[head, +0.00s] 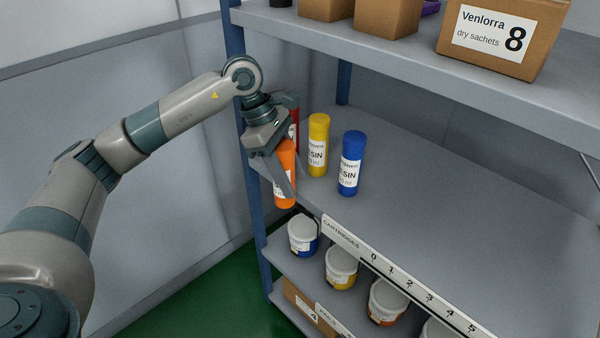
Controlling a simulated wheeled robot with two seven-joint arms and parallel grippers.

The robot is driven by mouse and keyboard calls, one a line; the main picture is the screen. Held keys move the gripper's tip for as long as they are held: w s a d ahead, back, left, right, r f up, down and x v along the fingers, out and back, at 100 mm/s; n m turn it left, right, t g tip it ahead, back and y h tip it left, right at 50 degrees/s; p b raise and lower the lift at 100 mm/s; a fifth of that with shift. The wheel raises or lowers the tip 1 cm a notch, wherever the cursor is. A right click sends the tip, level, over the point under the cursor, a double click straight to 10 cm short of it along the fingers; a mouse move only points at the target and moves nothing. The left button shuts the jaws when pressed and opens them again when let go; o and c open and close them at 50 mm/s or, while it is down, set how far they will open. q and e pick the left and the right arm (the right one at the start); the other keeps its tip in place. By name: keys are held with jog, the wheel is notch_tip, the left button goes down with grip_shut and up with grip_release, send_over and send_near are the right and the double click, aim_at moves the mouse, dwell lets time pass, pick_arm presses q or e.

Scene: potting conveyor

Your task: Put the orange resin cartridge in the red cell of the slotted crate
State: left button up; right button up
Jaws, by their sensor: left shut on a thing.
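The orange resin cartridge (286,160) is upright at the left front of the middle shelf in the head view. My left gripper (284,175) is shut on it, and one finger crosses its front. I cannot tell whether the cartridge's base touches the shelf. A red cartridge (294,131) stands just behind it, mostly hidden by the gripper. The slotted crate and its red cell are not in view. My right gripper is not in view.
A yellow cartridge (318,146) and a blue cartridge (351,163) stand close to the right. The middle shelf (460,210) is bare beyond them. A blue post (248,150) is close on the left. The upper shelf (400,50) holds boxes; tubs (341,268) stand below.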

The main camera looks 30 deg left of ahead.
pick_arm(q)
jog(key=s+d+f+m+g+y, duration=0.2)
jog(key=s+d+f+m, duration=0.1)
jog(key=s+f+m, duration=0.4)
jog(key=s+d+f+m+g+y, duration=0.2)
jog(key=s+d+f+m, duration=0.2)
jog(key=s+f+m, duration=0.4)
jog(key=shift+f+m+g+y, duration=0.3)
jog(key=shift+f+m+g, duration=0.1)
jog(key=shift+f+m, duration=1.7)
jog(key=shift+s, duration=0.1)
